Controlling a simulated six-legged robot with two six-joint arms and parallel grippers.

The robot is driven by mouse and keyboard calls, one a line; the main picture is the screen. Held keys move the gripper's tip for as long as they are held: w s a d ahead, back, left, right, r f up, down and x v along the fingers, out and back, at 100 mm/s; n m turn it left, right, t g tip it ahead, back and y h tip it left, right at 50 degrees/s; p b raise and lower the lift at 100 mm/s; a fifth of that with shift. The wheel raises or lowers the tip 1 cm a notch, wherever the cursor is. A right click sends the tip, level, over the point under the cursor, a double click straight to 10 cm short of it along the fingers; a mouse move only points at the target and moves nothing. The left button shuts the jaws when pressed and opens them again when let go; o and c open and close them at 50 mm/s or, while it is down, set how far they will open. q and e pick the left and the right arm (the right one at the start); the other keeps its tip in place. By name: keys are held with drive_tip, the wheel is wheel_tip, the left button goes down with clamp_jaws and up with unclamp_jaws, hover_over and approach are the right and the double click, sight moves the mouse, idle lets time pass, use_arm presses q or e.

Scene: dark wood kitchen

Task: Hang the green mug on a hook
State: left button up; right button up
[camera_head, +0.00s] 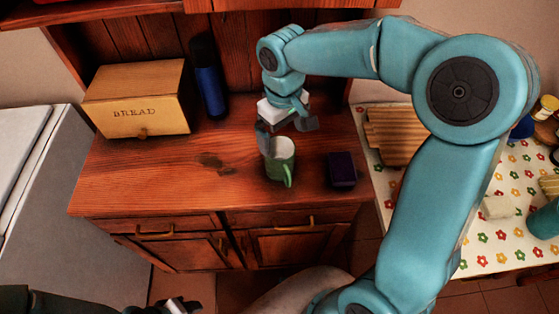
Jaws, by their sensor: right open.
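The green mug (280,162) stands upright on the wooden counter, with its handle toward the front right. Its inside looks pale. My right gripper (285,136) is open, pointing down at the mug's rim from above and behind. One finger overlaps the mug's left rim in the picture; I cannot tell if it touches. The other finger is apart, to the right of the rim. My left gripper (180,306) shows only partly at the bottom edge, far from the mug, and its jaws are unclear. I see no hook in this view.
A bread box (138,97) and a blue bottle (209,80) stand at the counter's back left. A dark purple box (341,170) stands right of the mug. A table with a flowered cloth (490,236) is at the right. The counter's left front is clear.

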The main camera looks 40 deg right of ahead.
sight(281, 151)
wheel_tip(281, 151, down, 6)
drive_tip(key=shift+s+a+f, duration=0.1)
drive_tip(key=shift+a, duration=0.05)
drive_tip(key=shift+a+f, duration=0.1)
drive_tip(key=shift+f, duration=0.1)
drive_tip(key=c, duration=1.1)
drive_tip(key=shift+r, duration=0.1)
wheel_tip(281, 151, up, 20)
drive_tip(key=p, duration=0.1)
drive_tip(key=shift+p, duration=0.3)
